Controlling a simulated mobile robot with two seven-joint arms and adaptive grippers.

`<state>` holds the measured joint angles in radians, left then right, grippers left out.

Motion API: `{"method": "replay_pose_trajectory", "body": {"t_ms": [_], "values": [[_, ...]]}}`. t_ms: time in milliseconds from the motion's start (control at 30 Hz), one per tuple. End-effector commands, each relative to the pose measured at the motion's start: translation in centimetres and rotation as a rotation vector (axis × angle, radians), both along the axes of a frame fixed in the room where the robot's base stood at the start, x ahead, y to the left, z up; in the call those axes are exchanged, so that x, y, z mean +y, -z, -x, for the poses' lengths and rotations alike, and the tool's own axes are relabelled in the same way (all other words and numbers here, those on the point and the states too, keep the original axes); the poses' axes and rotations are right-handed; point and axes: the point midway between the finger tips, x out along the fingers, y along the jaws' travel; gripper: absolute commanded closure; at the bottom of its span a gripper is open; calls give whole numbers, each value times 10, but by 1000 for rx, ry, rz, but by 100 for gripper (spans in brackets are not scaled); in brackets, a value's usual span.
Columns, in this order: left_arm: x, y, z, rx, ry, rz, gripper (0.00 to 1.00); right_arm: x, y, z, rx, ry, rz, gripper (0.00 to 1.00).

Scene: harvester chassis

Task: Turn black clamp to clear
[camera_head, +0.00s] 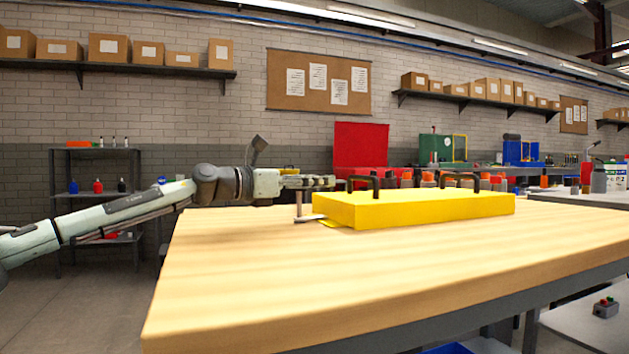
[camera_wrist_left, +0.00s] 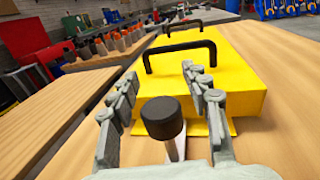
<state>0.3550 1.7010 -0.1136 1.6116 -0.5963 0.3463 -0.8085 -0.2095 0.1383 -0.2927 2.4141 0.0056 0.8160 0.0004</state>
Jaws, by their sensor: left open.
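The black clamp (camera_wrist_left: 162,118) shows in the left wrist view as a round black knob on a pale metal arm, at the near end of a yellow block (camera_wrist_left: 232,80). My left gripper (camera_wrist_left: 160,84) is open, with one finger on each side of the knob. I cannot tell whether either finger touches it. In the head view my left gripper (camera_head: 318,181) reaches in from the left, level with the top of the yellow block (camera_head: 420,208). The clamp's knob is hard to make out there. My right gripper is not in view.
Black handles (camera_head: 364,184) stand up on the yellow block, ahead of my left gripper. The wooden table (camera_head: 330,270) is bare in front of the block and to its left. A red panel (camera_head: 360,150) and orange-topped items stand behind.

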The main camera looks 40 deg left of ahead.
Motion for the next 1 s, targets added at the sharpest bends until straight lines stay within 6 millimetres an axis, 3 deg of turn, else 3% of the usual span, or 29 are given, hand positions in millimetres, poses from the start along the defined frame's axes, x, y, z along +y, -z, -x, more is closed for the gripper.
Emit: {"method": "replay_pose_trajectory", "body": {"t_ms": [67, 400, 1000], "values": [[0, 0, 0, 0, 0, 0, 58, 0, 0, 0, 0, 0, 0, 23], [0, 0, 0, 0, 1, 0, 100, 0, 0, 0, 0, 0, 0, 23], [1, -1, 0, 2, -42, -5, 100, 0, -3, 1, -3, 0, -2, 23]]}}
